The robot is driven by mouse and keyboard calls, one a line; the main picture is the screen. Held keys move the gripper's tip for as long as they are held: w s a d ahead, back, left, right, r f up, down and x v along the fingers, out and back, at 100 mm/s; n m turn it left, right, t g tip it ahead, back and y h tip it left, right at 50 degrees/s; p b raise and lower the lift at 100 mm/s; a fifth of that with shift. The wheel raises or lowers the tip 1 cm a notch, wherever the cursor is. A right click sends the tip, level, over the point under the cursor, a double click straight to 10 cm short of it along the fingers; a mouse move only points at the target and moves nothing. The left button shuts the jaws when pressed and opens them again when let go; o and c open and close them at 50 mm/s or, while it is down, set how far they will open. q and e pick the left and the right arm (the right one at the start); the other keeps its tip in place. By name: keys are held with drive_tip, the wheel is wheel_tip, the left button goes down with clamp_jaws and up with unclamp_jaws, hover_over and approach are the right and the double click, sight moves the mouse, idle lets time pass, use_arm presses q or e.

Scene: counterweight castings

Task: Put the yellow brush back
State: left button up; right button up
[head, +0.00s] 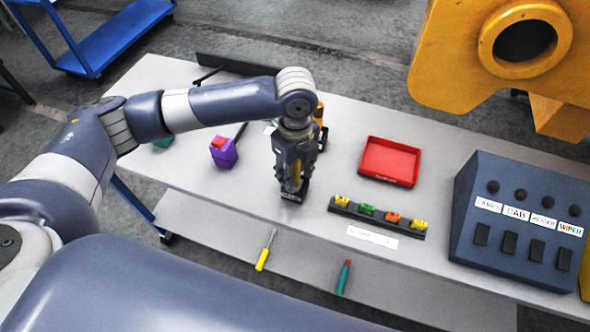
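My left gripper (294,190) points down close to the tabletop near the middle of the bench. Its fingers are seen from above and partly overlap, so I cannot tell whether they are open or shut, or hold anything. My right gripper is not in view.
The bench (450,160) holds a red tray (389,161), a black rack (377,217) with coloured pieces, a purple block (223,154) and a blue switch box (525,220). A red-green tool (343,277) shows in front. A yellow casting (450,70) stands back right.

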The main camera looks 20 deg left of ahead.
use_arm(q)
drive_tip(key=shift+r, duration=0.55)
wheel_tip(320, 180, up, 11)
drive_tip(key=b, duration=0.2)
drive_tip(key=shift+r+b, duration=0.1)
drive_tip(key=shift+b, duration=0.2)
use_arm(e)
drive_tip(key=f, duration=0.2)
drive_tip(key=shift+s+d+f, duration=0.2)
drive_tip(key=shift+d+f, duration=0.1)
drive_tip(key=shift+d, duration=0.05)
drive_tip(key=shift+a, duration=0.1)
